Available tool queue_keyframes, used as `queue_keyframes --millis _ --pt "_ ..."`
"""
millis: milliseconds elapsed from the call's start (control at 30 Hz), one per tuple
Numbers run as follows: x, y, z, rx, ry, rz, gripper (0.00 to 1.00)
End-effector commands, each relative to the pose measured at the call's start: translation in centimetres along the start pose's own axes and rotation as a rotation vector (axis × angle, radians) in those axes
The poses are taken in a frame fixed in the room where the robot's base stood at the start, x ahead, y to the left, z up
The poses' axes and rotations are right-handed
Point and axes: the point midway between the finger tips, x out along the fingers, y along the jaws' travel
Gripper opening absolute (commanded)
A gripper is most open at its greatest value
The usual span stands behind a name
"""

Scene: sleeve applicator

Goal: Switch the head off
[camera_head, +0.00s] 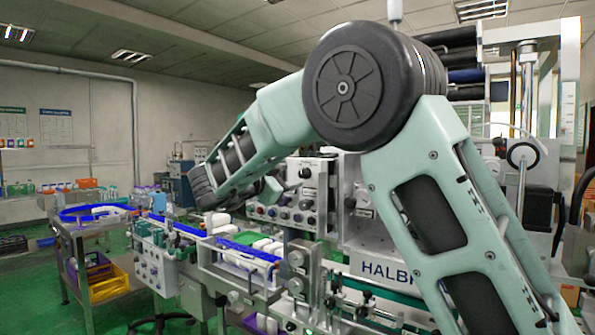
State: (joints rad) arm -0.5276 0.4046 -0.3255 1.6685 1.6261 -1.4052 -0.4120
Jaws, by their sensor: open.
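The sleeve applicator machine, with "HALBR..." lettering partly covered by my arm, fills the middle and right. A grey control panel (297,207) with several knobs and buttons is on its front, just right of my wrist. A box-shaped unit (357,204) with a black knob stands right of that panel. I cannot tell which control belongs to the head. My arm rises from the lower right, bends at a large black joint and reaches down left to the wrist beside the panel. My gripper's fingers do not show; the wrist links hide them or they are out of sight.
A conveyor with blue rails (245,248) and white items runs in front of the panel. A smaller knob box (155,258) stands to its left. A metal table (85,222) with a blue rim and a yellow crate (108,284) are at left. Green floor is open at far left.

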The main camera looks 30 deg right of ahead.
Motion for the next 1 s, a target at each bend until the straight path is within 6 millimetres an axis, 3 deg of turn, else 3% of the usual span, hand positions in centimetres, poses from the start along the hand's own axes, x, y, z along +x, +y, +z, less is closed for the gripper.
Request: queue_keyframes --millis 100,300,667,833,1000 --pt "2.2 0.0 -0.2 -0.001 0.001 0.002 0.45" --pt "4.2 0.0 -0.1 -0.001 0.0 0.0 0.45" --pt "4.7 0.0 0.0 0.0 0.0 0.0 0.45" --pt "4.7 0.0 0.0 0.0 -0.001 0.0 0.03" --pt "4.7 0.0 0.0 -0.002 -0.001 0.0 0.0"
